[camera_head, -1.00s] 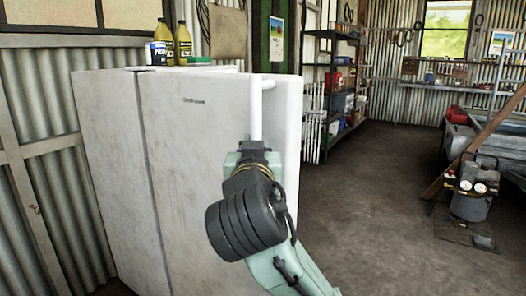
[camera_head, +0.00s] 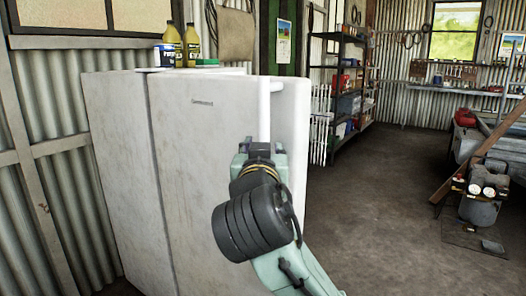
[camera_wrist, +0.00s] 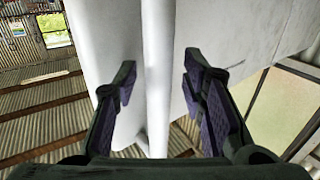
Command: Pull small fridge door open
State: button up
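The white, scuffed fridge (camera_head: 115,150) stands at the left in the head view, with a dark vertical seam down its front. The wide door panel (camera_head: 195,170) right of the seam bears a small label and looks shut. A white vertical bar handle (camera_head: 264,115) runs along its right edge. My gripper (camera_wrist: 159,70) is open in the wrist view, one finger on each side of the handle (camera_wrist: 157,100). Gaps show between the bar and both fingers. In the head view my wrist hides the fingers and the lower handle.
A shelf rack (camera_head: 345,95) is behind, to the right. A compressor (camera_head: 480,205) stands at the far right by a leaning plank. The concrete floor (camera_head: 385,190) between is clear.

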aim_at(263, 101)
jog(key=shift+r, duration=0.1)
notch_tip(263, 101, up, 10)
jog(key=shift+f, duration=0.1)
dwell(0.4)
